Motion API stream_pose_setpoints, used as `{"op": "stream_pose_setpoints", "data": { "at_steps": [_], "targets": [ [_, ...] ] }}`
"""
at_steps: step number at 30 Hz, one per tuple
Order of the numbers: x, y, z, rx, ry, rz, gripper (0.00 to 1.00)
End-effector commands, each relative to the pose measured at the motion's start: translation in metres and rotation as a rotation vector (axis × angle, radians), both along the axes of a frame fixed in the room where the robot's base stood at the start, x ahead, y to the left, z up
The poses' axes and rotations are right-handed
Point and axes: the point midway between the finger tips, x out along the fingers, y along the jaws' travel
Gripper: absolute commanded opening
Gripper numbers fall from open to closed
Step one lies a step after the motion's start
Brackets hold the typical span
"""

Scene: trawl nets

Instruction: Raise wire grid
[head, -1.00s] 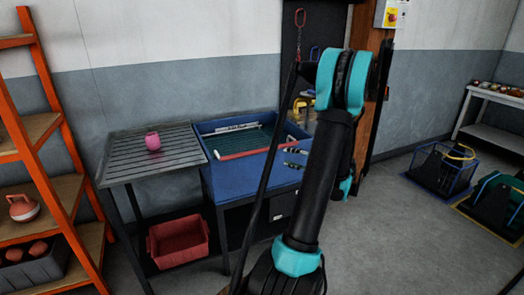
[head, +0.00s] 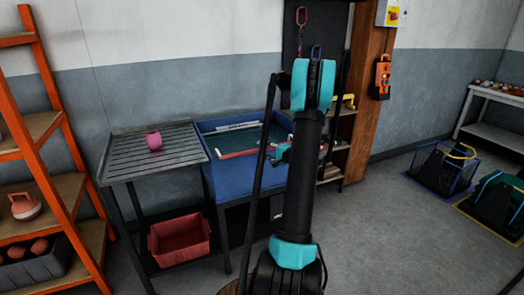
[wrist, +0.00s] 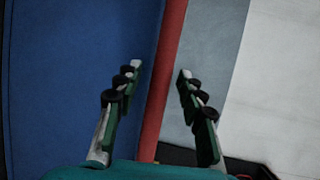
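A dark green mesh panel (head: 250,139), which I take for the wire grid, lies in the blue basin (head: 225,180). A red bar (head: 238,155) runs along its front and a pale bar (head: 238,126) along its back. In the wrist view my gripper (wrist: 159,69) is open. A red bar (wrist: 172,28) passes between its two fingers, with a gap visible on the right; whether it lies level with the fingertips I cannot tell. In the head view my arm hides the basin's right part and most of my gripper.
A red bin (head: 180,240) stands beneath. An orange shelf (head: 55,150) is at far left. A wooden post (head: 362,100) stands behind my arm.

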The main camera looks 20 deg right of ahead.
Motion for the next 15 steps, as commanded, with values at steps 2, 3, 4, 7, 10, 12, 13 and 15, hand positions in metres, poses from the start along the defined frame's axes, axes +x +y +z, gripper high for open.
{"op": "stream_pose_setpoints", "data": {
  "at_steps": [2,3,4,7,10,12,13,15],
  "targets": [
    [0.0045,0.0026,-0.001,0.0,0.0,0.001,0.39],
    [0.0057,0.0031,-0.0013,0.0,0.0,0.001,0.39],
    [0.0062,0.0033,-0.0014,0.0,0.0,0.001,0.39],
    [0.0069,0.0035,-0.0015,0.0,0.0,0.0,0.39],
    [0.0067,0.0035,-0.0015,0.0,0.0,0.0,0.39],
    [0.0066,0.0034,-0.0014,0.0,0.0,0.0,0.38],
    [0.0066,0.0034,-0.0014,0.0,0.0,0.0,0.34],
    [0.0066,0.0033,-0.0014,0.0,0.0,0.0,0.26]
  ]
}}
